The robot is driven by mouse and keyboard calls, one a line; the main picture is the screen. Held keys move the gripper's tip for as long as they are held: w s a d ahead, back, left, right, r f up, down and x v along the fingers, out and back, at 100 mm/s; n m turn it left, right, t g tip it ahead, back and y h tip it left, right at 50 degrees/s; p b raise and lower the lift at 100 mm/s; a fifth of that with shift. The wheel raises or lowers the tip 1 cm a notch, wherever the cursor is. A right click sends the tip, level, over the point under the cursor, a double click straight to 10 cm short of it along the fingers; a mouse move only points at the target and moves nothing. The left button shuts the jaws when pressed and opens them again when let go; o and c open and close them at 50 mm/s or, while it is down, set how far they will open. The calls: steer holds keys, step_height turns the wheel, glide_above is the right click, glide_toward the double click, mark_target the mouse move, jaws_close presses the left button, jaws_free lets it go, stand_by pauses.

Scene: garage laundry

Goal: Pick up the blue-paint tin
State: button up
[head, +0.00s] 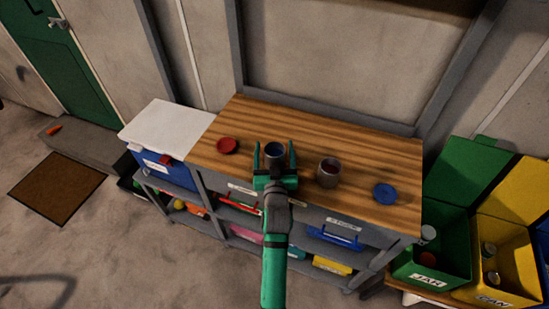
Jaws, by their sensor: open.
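An open tin with a blue inside (275,149) stands upright on the wooden bench top, left of its middle. My gripper (274,153) is open, with one green finger on each side of this tin. I cannot tell whether the fingers touch it. My gripper's base hides the tin's lower front. A second open tin (328,172), with a dark reddish inside, stands to the right. A blue round lid (384,194) lies farther right and a red round lid (228,146) lies to the left.
The wooden bench top (350,143) is clear behind the tins. A blue box with a white lid (165,125) stands at its left. The green JAR bin (443,259) and the yellow CAN bin (519,266) stand at the right. Shelves with trays are below the bench.

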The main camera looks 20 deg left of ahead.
steer(key=shift+w+a, duration=0.15)
steer(key=shift+w, duration=0.2)
steer(key=c, duration=1.3)
steer(key=shift+o, duration=0.2)
steer(key=shift+r, duration=0.2)
